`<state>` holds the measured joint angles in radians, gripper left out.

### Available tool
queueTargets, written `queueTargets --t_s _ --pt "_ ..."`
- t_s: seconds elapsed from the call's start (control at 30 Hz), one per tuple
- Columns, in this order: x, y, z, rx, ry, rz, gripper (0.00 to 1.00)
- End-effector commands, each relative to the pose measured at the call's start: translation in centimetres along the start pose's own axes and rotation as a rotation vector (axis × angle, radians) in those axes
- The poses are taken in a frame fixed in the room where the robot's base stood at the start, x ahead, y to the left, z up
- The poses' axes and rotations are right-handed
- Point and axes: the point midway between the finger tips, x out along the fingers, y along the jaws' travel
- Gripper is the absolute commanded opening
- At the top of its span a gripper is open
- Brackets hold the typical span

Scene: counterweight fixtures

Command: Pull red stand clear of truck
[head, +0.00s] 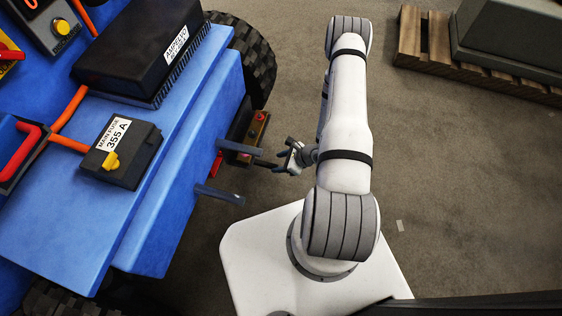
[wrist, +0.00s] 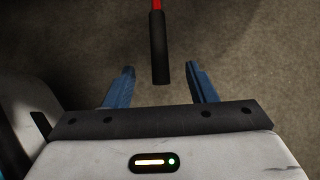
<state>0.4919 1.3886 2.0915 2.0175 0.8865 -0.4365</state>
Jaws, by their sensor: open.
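The blue truck (head: 140,165) fills the left of the head view. A small red piece (head: 217,163), likely part of the red stand, shows at its right edge, with most of it hidden beneath the truck. A dark handle (head: 265,163) sticks out towards my gripper (head: 284,160). In the wrist view, a red rod (wrist: 157,4) ends in a black grip (wrist: 159,48). The end of the grip lies between the two blue fingers of my gripper (wrist: 159,70), with a gap on each side. My gripper is open and holds nothing.
Two grey bars (head: 220,195) jut from the truck's side near my gripper. A wooden pallet (head: 410,38) with a grey block is at the upper right. The carpet (head: 450,190) right of my arm is mostly clear.

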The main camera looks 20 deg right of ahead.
Motion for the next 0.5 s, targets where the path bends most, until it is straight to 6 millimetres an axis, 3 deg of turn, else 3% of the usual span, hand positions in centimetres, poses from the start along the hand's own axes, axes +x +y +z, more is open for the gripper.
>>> queueTargets --t_s 0.5 --pt "6.4 0.2 0.0 -0.010 -0.001 0.007 0.51"
